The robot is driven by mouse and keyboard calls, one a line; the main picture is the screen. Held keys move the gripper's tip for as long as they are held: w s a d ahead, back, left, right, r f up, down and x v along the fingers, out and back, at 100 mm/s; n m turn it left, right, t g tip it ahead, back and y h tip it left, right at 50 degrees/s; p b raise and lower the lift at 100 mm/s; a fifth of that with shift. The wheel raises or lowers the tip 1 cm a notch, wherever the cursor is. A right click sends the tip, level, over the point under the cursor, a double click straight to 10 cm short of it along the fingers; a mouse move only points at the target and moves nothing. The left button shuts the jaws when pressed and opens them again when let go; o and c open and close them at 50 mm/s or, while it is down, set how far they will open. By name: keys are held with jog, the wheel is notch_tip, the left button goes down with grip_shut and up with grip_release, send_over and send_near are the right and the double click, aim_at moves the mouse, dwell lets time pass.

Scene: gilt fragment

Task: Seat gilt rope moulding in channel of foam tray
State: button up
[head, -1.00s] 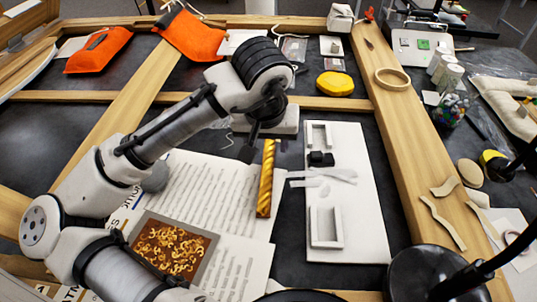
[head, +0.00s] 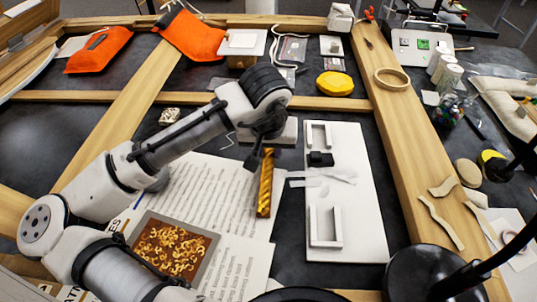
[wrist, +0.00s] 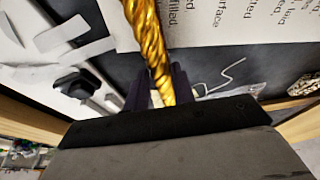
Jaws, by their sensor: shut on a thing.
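The gilt rope moulding (head: 265,188) is a gold twisted rod, hanging steeply below my gripper (head: 264,152) near the right edge of the printed sheet. In the wrist view the moulding (wrist: 148,38) runs from the top edge down between the dark fingers of my gripper (wrist: 160,88). My gripper is shut on its upper end. The white foam tray (head: 360,215) lies flat to the right of the moulding. It carries raised white frames (head: 325,238), a black block (head: 320,158) and pale strips (head: 325,176). I cannot tell which recess is the channel.
A shallow box of gold fragments (head: 172,248) sits on the printed sheet (head: 228,225). Wooden beams (head: 420,150) border the dark surface. A black round lamp-like part (head: 420,272) stands at the lower right. Yellow (head: 335,84) and orange (head: 98,50) items lie at the back.

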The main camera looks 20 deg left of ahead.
grip_shut()
